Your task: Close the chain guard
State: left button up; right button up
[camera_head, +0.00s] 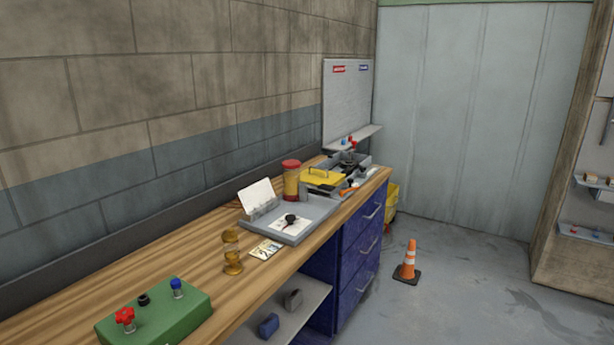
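A yellow panel with a bar handle (320,177) lies near the far end of the wooden workbench, next to a grey tray of parts. It may be the chain guard; at this distance I cannot tell for sure, nor whether it is open or shut. Dark small parts and an orange-handled item (348,190) are beside it. Neither of my grippers is in view.
The workbench (190,250) runs along the left wall, with blue drawers (362,235) at its far end. On it are a green control box (155,316), a red-topped canister (291,182) and a grey tray (318,215). A traffic cone (409,262) stands on open floor.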

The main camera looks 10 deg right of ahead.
aim_at(316, 175)
jog(key=i+l+u, duration=0.2)
jog(key=i+l, duration=0.25)
jog(key=i+l+u, duration=0.25)
jog(key=i+l, duration=0.2)
jog(key=i+l+u, duration=0.2)
jog(key=i+l, duration=0.15)
jog(key=l, duration=0.3)
